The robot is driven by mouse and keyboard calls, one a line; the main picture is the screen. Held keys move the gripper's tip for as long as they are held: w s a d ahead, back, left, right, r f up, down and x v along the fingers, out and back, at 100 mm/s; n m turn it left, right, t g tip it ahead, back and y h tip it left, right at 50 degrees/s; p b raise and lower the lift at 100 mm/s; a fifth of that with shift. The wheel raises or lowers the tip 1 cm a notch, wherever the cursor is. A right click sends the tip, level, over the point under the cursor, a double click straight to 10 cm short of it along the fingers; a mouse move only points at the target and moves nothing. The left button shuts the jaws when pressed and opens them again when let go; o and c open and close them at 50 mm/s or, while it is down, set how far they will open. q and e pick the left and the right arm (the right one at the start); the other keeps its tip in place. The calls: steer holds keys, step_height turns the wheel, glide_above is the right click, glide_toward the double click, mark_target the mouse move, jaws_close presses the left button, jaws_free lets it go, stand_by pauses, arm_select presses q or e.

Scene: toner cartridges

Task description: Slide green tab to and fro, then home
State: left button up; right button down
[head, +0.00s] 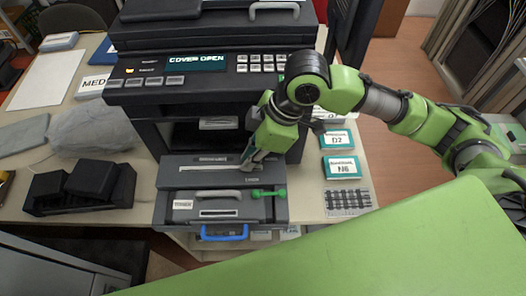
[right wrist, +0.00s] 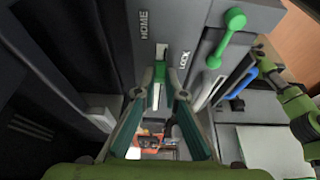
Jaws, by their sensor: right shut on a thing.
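The green tab (right wrist: 156,90) shows in the right wrist view between my right gripper's fingers (right wrist: 160,92), which are shut on it. A pale slot runs beside it, with the labels HOME (right wrist: 144,25) and LOCK (right wrist: 184,60) on the dark unit's face. In the head view my right gripper (head: 247,158) is at the right end of the pale slot (head: 205,168) on the grey front unit (head: 168,181); its fingers hide the tab there. My left gripper does not show.
A green dumbbell-shaped lever (head: 268,193) sits on the toner drawer (head: 183,214), close to my right gripper. A blue handle (head: 224,235) hangs below. The printer (head: 190,85) reads COVER OPEN. Teal boxes (head: 341,167) stand right; a black stand (head: 85,187) is left.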

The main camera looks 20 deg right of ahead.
steer(key=w+a+p, duration=0.1)
steer(key=a, duration=0.3)
steer(key=w+a+p, duration=0.1)
steer(key=a+p, duration=0.1)
steer(key=a, duration=0.2)
steer(key=w+a+p, duration=0.1)
steer(key=a, duration=0.3)
steer(key=shift+w+a+r+p, duration=0.15)
steer(key=shift+w+a+p, duration=0.1)
steer(key=shift+p, duration=0.15)
steer(key=shift+w+a, duration=0.15)
steer(key=shift+a, duration=0.35)
steer(key=c, duration=2.2)
jaws_free()
steer(key=shift+o, duration=0.6)
steer(key=shift+a, duration=0.15)
steer(key=v, duration=1.1)
steer(key=shift+d+r, duration=0.25)
steer(key=shift+r, duration=0.1)
